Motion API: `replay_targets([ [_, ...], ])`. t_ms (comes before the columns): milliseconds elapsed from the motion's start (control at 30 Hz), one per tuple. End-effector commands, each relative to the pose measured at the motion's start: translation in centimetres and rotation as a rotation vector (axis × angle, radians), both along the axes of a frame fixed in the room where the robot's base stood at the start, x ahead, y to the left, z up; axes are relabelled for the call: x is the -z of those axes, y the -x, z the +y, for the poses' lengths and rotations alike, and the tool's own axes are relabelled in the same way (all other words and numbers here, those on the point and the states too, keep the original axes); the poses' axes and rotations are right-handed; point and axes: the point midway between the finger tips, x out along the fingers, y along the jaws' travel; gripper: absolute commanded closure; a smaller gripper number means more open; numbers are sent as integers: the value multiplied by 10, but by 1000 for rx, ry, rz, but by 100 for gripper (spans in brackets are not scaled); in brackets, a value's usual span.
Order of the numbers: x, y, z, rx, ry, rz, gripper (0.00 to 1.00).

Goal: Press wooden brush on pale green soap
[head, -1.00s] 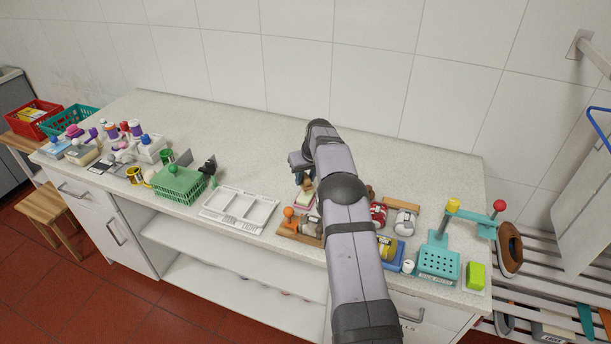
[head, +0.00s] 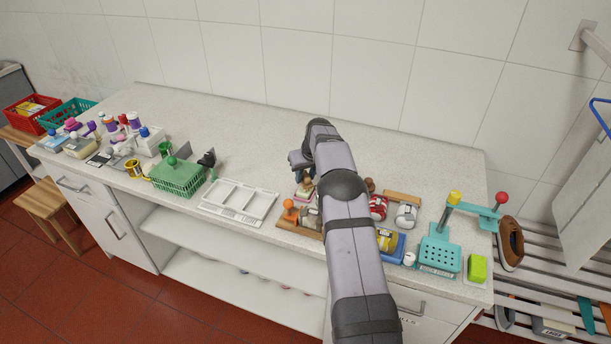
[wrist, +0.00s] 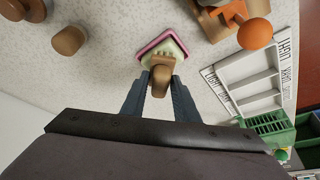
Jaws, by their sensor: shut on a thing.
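My gripper (wrist: 160,84) is shut on the knob handle of a wooden brush (wrist: 158,62), with one dark finger on each side. The brush is in front of the pale green soap (wrist: 178,50) in the wrist view and hides part of it. The soap lies in a pink-rimmed dish (wrist: 152,43). In the head view my gripper (head: 302,170) is left of my arm, with the brush (head: 307,187) low over the dish. Whether the brush touches the soap is not clear.
A wooden tray with an orange ball-topped tool (head: 290,209) stands just in front. A white divided tray (head: 240,201) is to the left. A teal press (head: 440,253) and green block (head: 478,267) are at the right. The counter's back is clear.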

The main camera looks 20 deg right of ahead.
Motion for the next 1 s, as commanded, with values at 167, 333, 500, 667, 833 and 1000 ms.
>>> replay_targets([
  [167, 0, 0, 0, 0, 0, -1, 90],
  [333, 1, 0, 0, 0, 0, -1, 90],
  [500, 3, 0, 0, 0, 0, -1, 90],
  [667, 5, 0, 0, 0, 0, -1, 90],
  [833, 7, 0, 0, 0, 0, -1, 90],
  [1000, 9, 0, 0, 0, 0, -1, 90],
])
